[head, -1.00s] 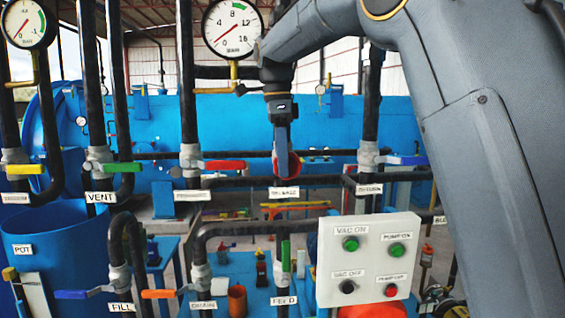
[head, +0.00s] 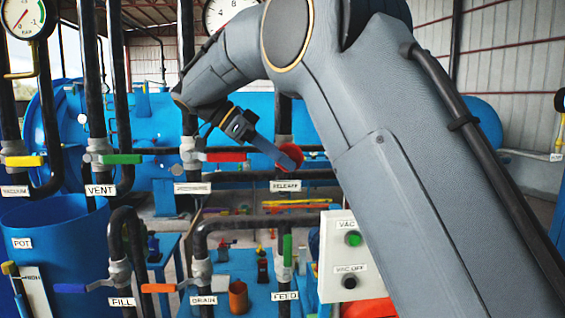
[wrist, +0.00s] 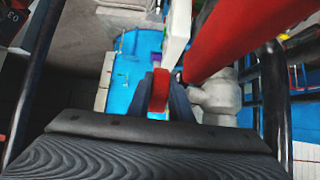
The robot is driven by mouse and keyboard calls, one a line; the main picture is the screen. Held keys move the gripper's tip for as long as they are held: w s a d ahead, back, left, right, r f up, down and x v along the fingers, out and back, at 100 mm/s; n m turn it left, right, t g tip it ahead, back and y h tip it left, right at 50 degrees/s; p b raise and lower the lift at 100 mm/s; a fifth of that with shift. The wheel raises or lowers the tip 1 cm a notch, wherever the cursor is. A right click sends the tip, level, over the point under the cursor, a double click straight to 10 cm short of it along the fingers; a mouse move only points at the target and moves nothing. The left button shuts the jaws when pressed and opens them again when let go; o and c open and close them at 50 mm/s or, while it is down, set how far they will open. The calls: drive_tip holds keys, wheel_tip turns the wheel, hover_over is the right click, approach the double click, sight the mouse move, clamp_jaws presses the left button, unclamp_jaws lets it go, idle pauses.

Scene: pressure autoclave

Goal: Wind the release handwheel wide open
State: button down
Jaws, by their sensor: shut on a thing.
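The red release handwheel (head: 292,152) is above the RELEASE label (head: 286,186) in the head view, mostly seen edge-on and partly covered by my gripper. My gripper (head: 283,160) comes to it from the upper left, tilted, with its fingers on the wheel. In the wrist view a red piece of the wheel's rim (wrist: 160,91) sits between the two fingertips (wrist: 161,100), and the jaws are shut on it. The wheel's hub and the amount of opening cannot be made out.
A red lever (head: 226,157) is just left of my gripper; a big red bar (wrist: 240,35) passes close to the fingers in the wrist view. Black pipes surround the wheel. My arm covers part of the push-button panel (head: 337,268). A gauge (head: 222,14) is above, partly hidden.

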drive_tip(key=shift+f+h+b, duration=0.1)
drive_tip(key=shift+h+b, duration=0.45)
drive_tip(key=shift+h, duration=0.35)
drive_tip(key=c, duration=1.6)
unclamp_jaws()
